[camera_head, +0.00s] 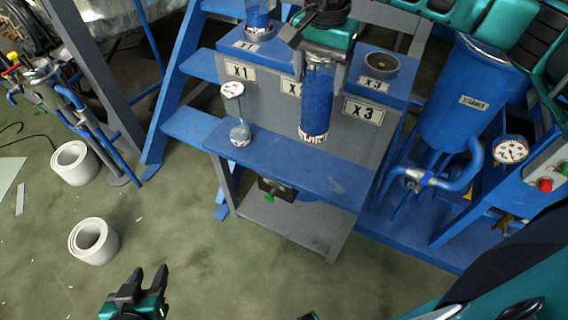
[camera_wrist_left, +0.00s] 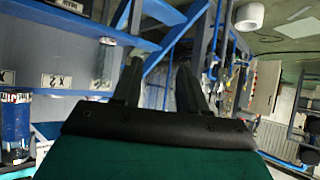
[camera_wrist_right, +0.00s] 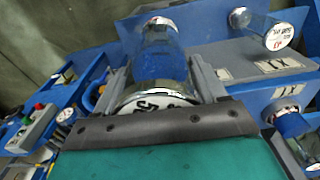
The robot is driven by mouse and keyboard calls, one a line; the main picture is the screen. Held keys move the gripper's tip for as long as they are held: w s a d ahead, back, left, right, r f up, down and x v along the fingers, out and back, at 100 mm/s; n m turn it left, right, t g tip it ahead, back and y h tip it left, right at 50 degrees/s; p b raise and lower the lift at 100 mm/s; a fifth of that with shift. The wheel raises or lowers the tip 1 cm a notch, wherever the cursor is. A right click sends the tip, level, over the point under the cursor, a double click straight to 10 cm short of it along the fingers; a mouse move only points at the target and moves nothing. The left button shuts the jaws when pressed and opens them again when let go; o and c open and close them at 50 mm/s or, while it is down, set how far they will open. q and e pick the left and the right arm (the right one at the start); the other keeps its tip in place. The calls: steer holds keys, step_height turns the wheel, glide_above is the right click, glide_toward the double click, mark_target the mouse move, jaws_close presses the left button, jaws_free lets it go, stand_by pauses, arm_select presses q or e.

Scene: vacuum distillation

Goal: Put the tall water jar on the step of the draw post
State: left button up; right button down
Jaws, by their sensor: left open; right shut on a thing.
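The tall jar of blue water (camera_head: 317,105) is upright in front of the grey post face, over the blue step (camera_head: 300,168) of the draw post. I cannot tell whether its base touches the step. My right gripper (camera_head: 320,58) is shut on its upper end. In the right wrist view the jar (camera_wrist_right: 160,62) lies between the fingers, with its white lettered end near the palm. The jar also shows in the left wrist view (camera_wrist_left: 15,130). My left gripper (camera_head: 150,280) is open and empty above the floor, away from the post.
A clear, narrow-waisted vessel (camera_head: 238,118) stands at the step's left end. A blue-filled jar (camera_head: 258,20) is on the X1 ledge; an empty ring holder (camera_head: 377,66) is on the X3 ledge. The step's right part is bare. A blue steamer tank (camera_head: 465,90) stands right.

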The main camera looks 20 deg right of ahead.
steer(key=w+d+f+m+b, duration=0.35)
steer(key=d+m, duration=0.25)
steer(key=m, duration=0.5)
arm_select(q)
steer(key=shift+h, duration=0.3)
steer(key=f+b, duration=0.1)
steer(key=d+f+b, duration=0.1)
steer(key=f, duration=0.1)
steer(key=w+f+b, duration=0.1)
steer(key=shift+d+f, duration=0.3)
steer(key=shift+d, duration=0.1)
arm_select(e)
step_height(320, 180, down, 19)
steer(key=shift+s+d, duration=0.2)
arm_select(q)
steer(key=shift+f, duration=0.1)
arm_select(e)
steer(key=shift+f, duration=0.15)
steer(key=shift+c, duration=0.3)
jaws_free()
steer(key=shift+f, duration=0.1)
